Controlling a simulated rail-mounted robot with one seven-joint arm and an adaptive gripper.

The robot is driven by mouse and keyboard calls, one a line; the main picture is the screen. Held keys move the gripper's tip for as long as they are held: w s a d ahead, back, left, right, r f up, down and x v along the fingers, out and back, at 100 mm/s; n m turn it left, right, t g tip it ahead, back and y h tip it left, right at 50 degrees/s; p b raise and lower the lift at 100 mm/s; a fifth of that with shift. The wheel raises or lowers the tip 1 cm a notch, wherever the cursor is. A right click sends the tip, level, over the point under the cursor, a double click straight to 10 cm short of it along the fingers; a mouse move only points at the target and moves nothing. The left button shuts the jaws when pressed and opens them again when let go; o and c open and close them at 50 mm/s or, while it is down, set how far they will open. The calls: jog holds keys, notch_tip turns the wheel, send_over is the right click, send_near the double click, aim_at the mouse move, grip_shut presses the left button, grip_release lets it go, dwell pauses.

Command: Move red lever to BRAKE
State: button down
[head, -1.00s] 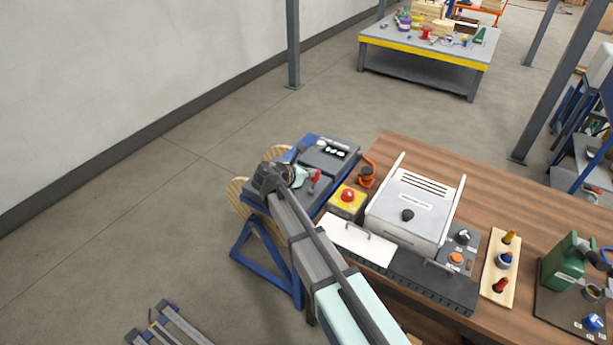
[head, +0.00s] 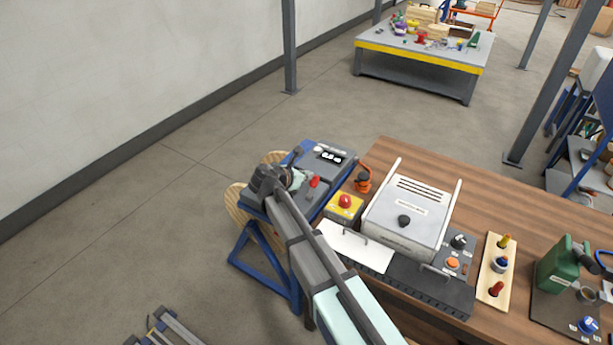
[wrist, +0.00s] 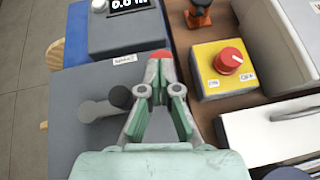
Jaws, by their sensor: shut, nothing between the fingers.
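The red lever (head: 314,182) stands on a dark grey unit (head: 312,200) at the left end of the bench. In the wrist view only its red top (wrist: 160,54) shows, just beyond my fingertips; the rest is hidden behind the fingers. My gripper (wrist: 159,68) is shut, with nothing held, and its tips are close to the red part. I cannot tell whether they touch it. In the head view my gripper (head: 299,179) is just left of the lever. A small white label (wrist: 124,59) lies left of the red top; its wording is too small to read.
A dark knobbed handle (wrist: 120,97) is left of my fingers. A grey box with a display (wrist: 128,8) stands beyond. A yellow box with a red knob (wrist: 230,60) is close on the right, near an orange-based device (wrist: 198,15). A white-lidded case (head: 408,212) stands further right.

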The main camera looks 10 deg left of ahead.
jog(key=shift+s+r, duration=0.1)
jog(key=s+a+r, duration=0.2)
jog(key=r, duration=0.3)
jog(key=s+a+r+b, duration=0.1)
jog(key=s+r, duration=0.1)
jog(key=r, duration=0.4)
jog(key=shift+s+a+r, duration=0.25)
jog(key=shift+s+a, duration=0.1)
jog(key=shift+a, duration=0.05)
